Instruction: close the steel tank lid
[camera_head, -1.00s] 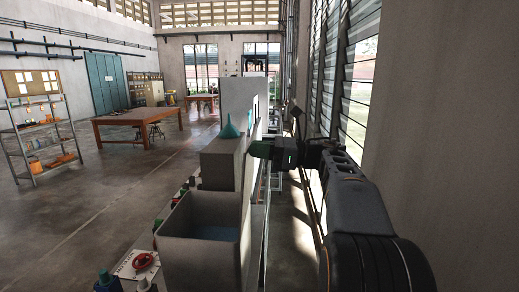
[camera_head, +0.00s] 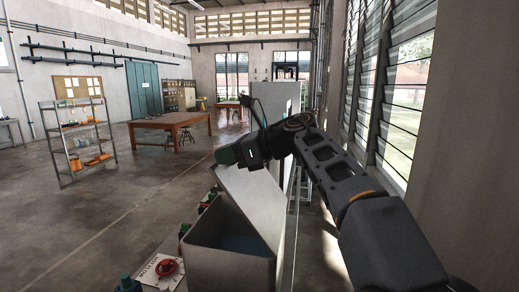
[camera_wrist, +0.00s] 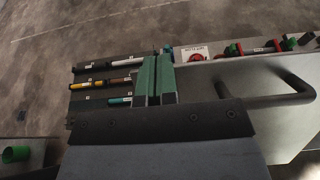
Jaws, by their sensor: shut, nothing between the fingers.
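The steel tank (camera_head: 222,265) stands low at the centre of the head view, and part of its dark interior shows. Its grey lid (camera_head: 252,197) is tilted up over the back of the opening, partly open. My gripper (camera_head: 228,155) is shut and empty, with green fingers at the lid's upper left edge. A grey panel (camera_wrist: 160,160) fills the bottom, and a dark bar handle (camera_wrist: 280,98) shows at right. Whether the fingers touch the lid, I cannot tell.
A red valve wheel (camera_head: 166,267) lies by a sign left of the tank. A shelf rack (camera_head: 78,135) and a wooden table (camera_head: 170,122) stand farther left, with open floor between. Louvred windows (camera_head: 385,95) line the right wall.

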